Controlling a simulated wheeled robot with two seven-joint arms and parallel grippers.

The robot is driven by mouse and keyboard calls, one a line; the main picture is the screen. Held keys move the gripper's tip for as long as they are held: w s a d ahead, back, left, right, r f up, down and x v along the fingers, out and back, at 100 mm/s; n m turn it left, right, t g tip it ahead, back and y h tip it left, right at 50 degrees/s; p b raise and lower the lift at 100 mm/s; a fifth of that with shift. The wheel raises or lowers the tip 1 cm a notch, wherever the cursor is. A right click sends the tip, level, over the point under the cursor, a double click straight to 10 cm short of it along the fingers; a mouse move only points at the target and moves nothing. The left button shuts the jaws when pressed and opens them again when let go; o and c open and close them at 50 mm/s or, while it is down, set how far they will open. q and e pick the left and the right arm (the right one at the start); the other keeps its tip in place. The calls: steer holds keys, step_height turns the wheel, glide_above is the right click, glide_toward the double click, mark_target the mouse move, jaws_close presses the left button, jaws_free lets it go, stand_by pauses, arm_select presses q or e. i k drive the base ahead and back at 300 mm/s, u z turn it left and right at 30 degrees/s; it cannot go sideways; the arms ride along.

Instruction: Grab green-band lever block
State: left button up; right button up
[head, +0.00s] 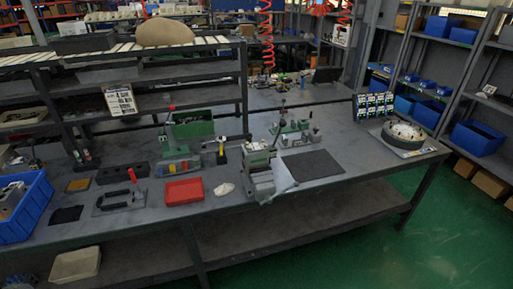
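I cannot clearly pick out a green band on any lever block at this size. A green fixture (193,131) with a red-tipped upright rod stands at the middle left of the workbench (330,190). A second green and grey device (293,131) with upright parts stands further right. A grey block-like device (258,165) with a pale green top stands near the front edge, with a light sheet hanging at its right side. Neither of my grippers shows in the head view.
A red tray (184,190), a dark mat (311,165) and a round part (404,134) lie on the bench. A blue bin (22,207) stands at the left end. Shelves with blue bins (477,138) stand at the right. Green floor (440,230) is open at the lower right.

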mark_target(261, 156)
steer(key=z, duration=3.8)
steer(key=k, duration=2.3)
steer(key=u, duration=1.35)
